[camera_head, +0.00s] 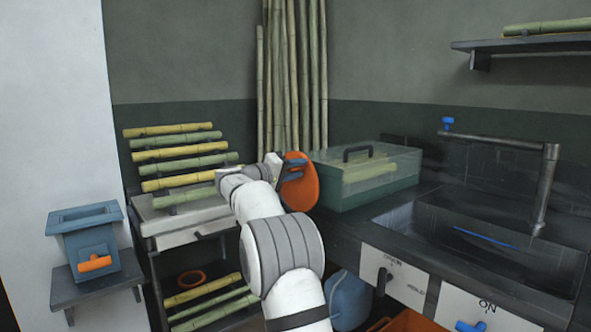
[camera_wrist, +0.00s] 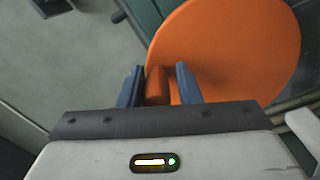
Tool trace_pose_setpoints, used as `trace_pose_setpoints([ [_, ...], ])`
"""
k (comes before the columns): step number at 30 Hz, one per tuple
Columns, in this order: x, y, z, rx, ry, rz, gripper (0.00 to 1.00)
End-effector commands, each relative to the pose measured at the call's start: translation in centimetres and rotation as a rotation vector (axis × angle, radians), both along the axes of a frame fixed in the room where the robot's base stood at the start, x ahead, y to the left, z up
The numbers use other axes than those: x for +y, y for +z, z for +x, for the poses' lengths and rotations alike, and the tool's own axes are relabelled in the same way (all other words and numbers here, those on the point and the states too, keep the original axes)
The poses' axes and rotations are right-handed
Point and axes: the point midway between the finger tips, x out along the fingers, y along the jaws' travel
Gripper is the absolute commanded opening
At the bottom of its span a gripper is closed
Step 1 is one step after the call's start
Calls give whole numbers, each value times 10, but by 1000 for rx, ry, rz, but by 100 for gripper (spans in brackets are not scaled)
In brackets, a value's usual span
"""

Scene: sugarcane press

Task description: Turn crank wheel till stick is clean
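The crank wheel (camera_head: 301,187) is an orange disc beside the end of my arm in the head view. In the wrist view the wheel (camera_wrist: 240,45) fills the upper right, with a short orange handle (camera_wrist: 157,85) standing off it. My gripper (camera_wrist: 161,78) has one blue-grey finger on each side of this handle. The left finger is close to the handle, and a narrow gap shows at the right finger, so the fingers look open around it. In the head view my gripper (camera_head: 291,170) is at the wheel's left edge. I cannot make out the stick in the press.
Several cane sticks (camera_head: 180,153) lie on a wall rack at left. Tall canes (camera_head: 290,75) lean behind. A blue-grey box (camera_head: 85,245) with an orange handle sits on a left wall shelf.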

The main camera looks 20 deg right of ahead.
Motion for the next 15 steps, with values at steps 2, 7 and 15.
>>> trace_pose_setpoints([
  [2, 1, 1, 0, -1, 1, 0, 38],
  [7, 1, 1, 0, -2, 2, 0, 43],
  [15, 15, 3, -3, -1, 3, 0, 43],
])
